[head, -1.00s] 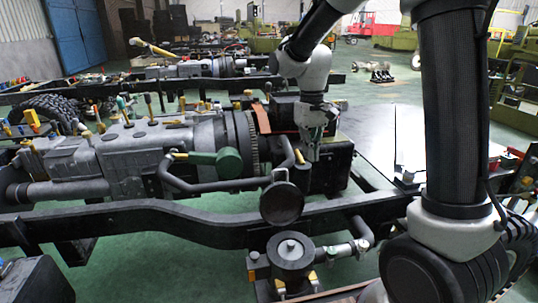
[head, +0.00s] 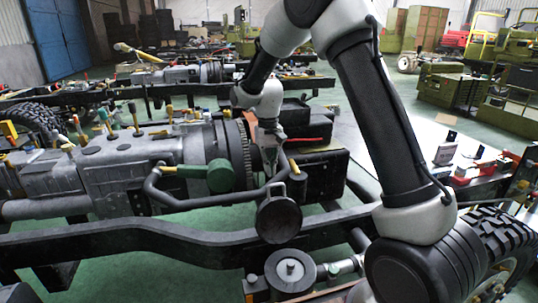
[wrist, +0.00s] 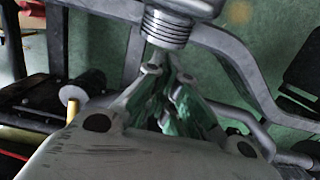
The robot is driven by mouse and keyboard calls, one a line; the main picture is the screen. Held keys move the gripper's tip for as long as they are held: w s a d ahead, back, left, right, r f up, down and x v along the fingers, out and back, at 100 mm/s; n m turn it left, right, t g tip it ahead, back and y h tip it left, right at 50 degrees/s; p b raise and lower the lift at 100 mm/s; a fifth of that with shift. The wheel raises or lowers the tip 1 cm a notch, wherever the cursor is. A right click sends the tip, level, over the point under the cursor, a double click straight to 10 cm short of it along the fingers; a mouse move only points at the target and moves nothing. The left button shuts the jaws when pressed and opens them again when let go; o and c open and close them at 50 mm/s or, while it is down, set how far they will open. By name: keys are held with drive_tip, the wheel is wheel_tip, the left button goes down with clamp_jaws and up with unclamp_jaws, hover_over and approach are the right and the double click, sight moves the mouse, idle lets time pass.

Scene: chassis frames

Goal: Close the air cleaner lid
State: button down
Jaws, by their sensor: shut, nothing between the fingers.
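The air cleaner lid (head: 279,220), a dark round disc, stands raised in the head view, facing me. The air cleaner body (head: 290,271), a round dark canister with a light knob in its middle, sits below it, its top uncovered. My gripper (head: 270,170) is shut and empty, pointing down just behind and above the lid, close to the bent pipe. I cannot tell if it touches anything. In the wrist view my gripper (wrist: 168,82) points at a ribbed grey collar between pipes; I cannot make out the lid's disc there.
A bent dark pipe (head: 176,200) runs beside the lid, with a green cylinder (head: 220,175) behind it. The engine (head: 110,170) fills the left. A long chassis rail (head: 130,237) crosses in front. A table with small parts (head: 450,160) stands at the right.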

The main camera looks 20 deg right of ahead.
drive_tip(key=shift+s+f, duration=0.2)
drive_tip(key=shift+s, duration=0.8)
drive_tip(key=shift+s+f, duration=0.15)
drive_tip(key=shift+s, duration=0.8)
